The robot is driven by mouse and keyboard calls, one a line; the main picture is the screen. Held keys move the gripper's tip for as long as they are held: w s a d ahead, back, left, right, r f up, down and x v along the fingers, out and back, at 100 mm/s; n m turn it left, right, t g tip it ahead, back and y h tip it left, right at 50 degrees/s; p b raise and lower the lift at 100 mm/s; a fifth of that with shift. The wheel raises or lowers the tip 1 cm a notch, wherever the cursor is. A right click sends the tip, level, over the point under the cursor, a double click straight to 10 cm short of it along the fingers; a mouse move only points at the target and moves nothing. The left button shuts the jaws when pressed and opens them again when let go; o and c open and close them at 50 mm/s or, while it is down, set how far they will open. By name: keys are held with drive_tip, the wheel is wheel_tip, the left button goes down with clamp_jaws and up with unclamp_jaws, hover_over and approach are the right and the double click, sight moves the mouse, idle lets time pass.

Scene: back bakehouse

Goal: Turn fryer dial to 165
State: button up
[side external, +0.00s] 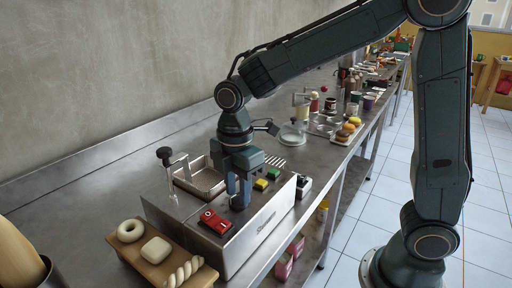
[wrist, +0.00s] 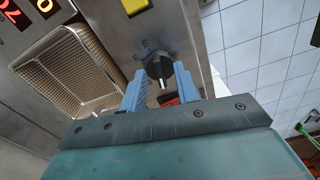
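The fryer (side external: 250,228) is a steel box on the counter with a wire basket (side external: 203,182) in its top; the basket also shows in the wrist view (wrist: 75,75). The fryer dial (wrist: 157,66) is a round black knob with a white pointer mark toward the bottom of the wrist view. Small markings sit at its upper left, too small to read. My gripper (wrist: 160,72) points down at the fryer top, its blue fingers apart, one on each side of the dial. I cannot tell whether they touch it. In the side view my gripper (side external: 239,204) largely hides the dial.
On the fryer top are a red switch (side external: 215,221), a yellow button (side external: 261,184) and a green button (side external: 273,172). A black-knobbed lever (side external: 165,154) stands at its left. A wooden board (side external: 150,268) with dough pieces lies in front. Red digits (wrist: 12,12) glow in the wrist view.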

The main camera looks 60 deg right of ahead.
drive_tip(key=shift+f, duration=0.1)
clamp_jaws()
drive_tip(key=shift+m, duration=0.4)
drive_tip(key=m, duration=0.3)
drive_tip(key=shift+m, duration=2)
unclamp_jaws()
